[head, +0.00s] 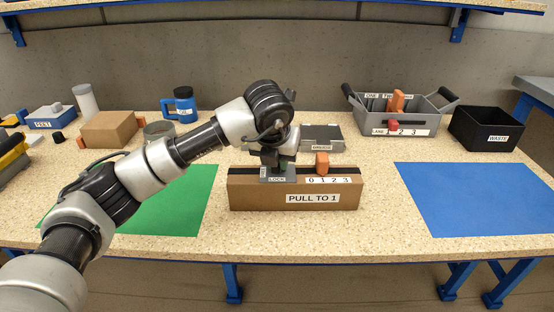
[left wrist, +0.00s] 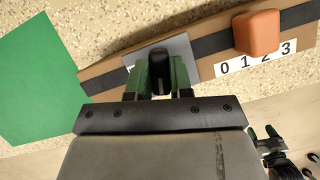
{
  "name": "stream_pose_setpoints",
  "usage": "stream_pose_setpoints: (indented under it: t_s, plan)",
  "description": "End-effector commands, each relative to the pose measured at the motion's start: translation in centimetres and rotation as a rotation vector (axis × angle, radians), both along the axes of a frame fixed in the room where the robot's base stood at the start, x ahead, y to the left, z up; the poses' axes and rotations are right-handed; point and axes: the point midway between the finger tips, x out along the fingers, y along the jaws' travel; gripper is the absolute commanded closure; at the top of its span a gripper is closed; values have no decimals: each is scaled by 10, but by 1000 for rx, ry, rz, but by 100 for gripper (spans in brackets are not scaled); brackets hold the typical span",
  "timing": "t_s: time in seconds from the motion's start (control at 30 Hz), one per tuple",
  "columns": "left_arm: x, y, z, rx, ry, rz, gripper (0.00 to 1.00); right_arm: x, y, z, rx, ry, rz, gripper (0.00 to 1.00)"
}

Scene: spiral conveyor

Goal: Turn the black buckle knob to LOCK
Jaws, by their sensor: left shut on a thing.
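The black buckle knob (left wrist: 158,74) stands on a grey buckle plate (left wrist: 184,48) in the left wrist view. My left gripper (left wrist: 163,76) is shut on the knob, with one green finger on either side. The knob's long side lies across the strap. In the head view, my left gripper (head: 272,158) reaches down onto the plate and hides the knob. A LOCK label (head: 277,179) shows on the plate's front. My right gripper (left wrist: 263,132) shows small at the lower right of the left wrist view, its green fingertips apart and empty.
The plate sits on a cardboard box (head: 294,196) marked PULL TO 1, with a black strap, an orange slider (head: 322,163) and a 0 to 3 scale. A green mat (head: 180,205) lies left, a blue mat (head: 480,200) right. Bins stand at the back right.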

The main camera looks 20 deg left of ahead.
Motion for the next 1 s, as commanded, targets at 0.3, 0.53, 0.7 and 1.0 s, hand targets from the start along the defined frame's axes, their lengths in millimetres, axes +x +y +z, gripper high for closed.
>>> stream_pose_setpoints:
  t_s: [0.3,0.53,0.7,1.0]
  plan:
    - [0,-1,1,-1,-1,184,100,-6,-1,11,-1,-6,1,34]
    - [0,-1,1,-1,0,243,100,-5,-2,8,-4,-4,2,34]
    - [0,-1,1,-1,0,255,100,-5,-2,8,-5,-5,2,34]
    - [0,-1,1,-1,0,255,100,-4,-2,8,-4,-8,2,34]
